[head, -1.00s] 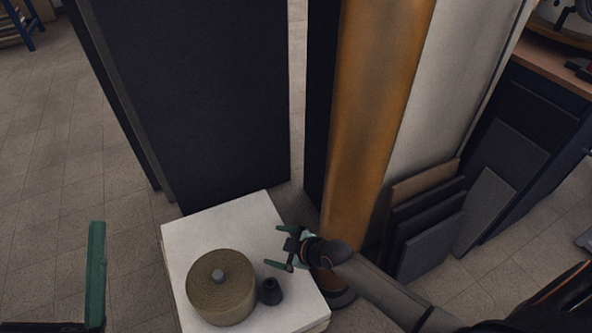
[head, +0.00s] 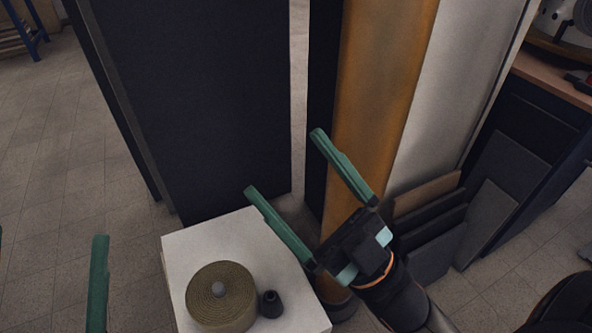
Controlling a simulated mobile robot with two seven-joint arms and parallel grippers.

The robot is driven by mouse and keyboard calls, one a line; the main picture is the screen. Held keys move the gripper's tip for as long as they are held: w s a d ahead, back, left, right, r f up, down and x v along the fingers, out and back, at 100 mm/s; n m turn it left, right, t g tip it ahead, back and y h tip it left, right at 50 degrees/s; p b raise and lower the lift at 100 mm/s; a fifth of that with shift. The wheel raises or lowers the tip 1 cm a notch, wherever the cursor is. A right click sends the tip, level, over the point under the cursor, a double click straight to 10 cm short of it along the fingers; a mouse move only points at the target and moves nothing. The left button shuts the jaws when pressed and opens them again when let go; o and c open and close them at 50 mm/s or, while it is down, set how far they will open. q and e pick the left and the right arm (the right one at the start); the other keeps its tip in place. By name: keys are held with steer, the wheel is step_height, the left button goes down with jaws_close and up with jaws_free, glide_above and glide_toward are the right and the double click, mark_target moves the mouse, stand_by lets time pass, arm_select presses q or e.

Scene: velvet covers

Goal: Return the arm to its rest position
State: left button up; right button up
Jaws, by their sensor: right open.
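My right gripper (head: 282,162) is raised in the middle of the head view, in front of the orange column. Its two green fingers are spread wide, with nothing between them. My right arm comes in from the bottom right. The green finger of my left gripper (head: 97,285) stands upright at the lower left edge. A sliver of green shows at the far left border. The rest of the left gripper is out of the picture.
A white-topped stand (head: 215,245) holds a coiled tan roll (head: 221,300) and a small dark cone (head: 271,304). Behind it are a tall dark panel (head: 195,100) and an orange column (head: 385,80). Flat boards (head: 430,215) lean at the right.

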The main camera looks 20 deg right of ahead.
arm_select(q)
steer(key=w+a+f+n+g+y+p, duration=0.4)
steer(key=w+f+n+y+p, duration=0.5)
steer(key=p, duration=0.8)
arm_select(e)
steer(key=w+d+f+m+g+h, duration=0.3)
steer(key=w+f+m+g+h, duration=0.2)
steer(key=w+f+m+h, duration=0.4)
arm_select(q)
steer(key=s+f+n+g+y+p, duration=0.1)
steer(key=s+f+g+y+p, duration=0.3)
steer(key=s+f+g+p, duration=0.4)
steer(key=s+p, duration=0.2)
steer(key=p, duration=0.2)
steer(key=shift+s+a, duration=0.2)
steer(key=shift+s, duration=0.05)
arm_select(e)
steer(key=s+d+f+m+g+h, duration=0.1)
steer(key=s+f+g+h, duration=0.3)
steer(key=s+f+g, duration=0.3)
steer(key=s+f, duration=0.1)
steer(key=s, duration=0.2)
steer(key=shift+s+d, duration=0.15)
steer(key=shift+s, duration=0.05)
